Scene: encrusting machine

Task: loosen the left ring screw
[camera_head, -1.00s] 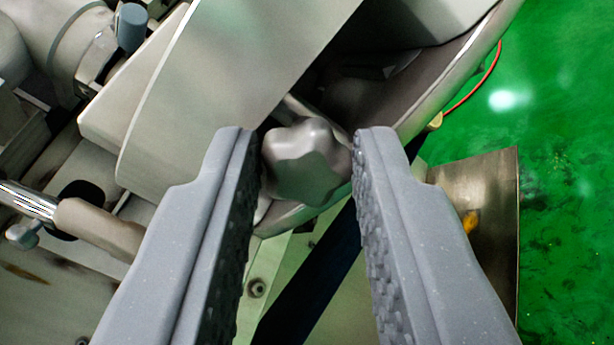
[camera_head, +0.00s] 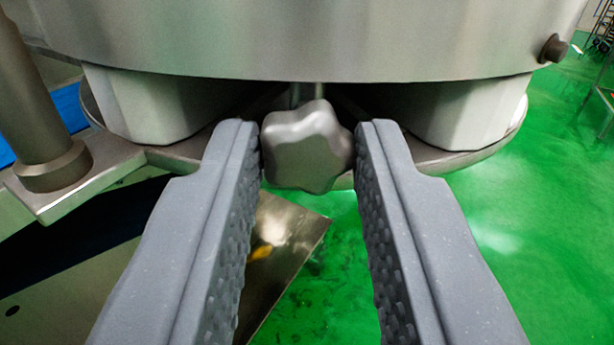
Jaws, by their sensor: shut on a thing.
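The ring screw has a grey, star-shaped knob (camera_head: 308,148) in the middle of the head camera view. A thin shaft (camera_head: 306,94) runs from behind the knob toward the machine's metal ring (camera_head: 300,45). My gripper (camera_head: 308,150) is shut on the knob, with one textured grey finger on its left side and one on its right. The knob's side edges are partly hidden by the fingertips. Whether the screw is loose or tight cannot be told.
Pale blocks (camera_head: 150,108) and (camera_head: 455,112) sit under the ring on both sides. A metal post (camera_head: 40,110) stands at the left on a bracket. A metal sheet (camera_head: 285,240) lies lower down. Green floor (camera_head: 520,250) is open at the right.

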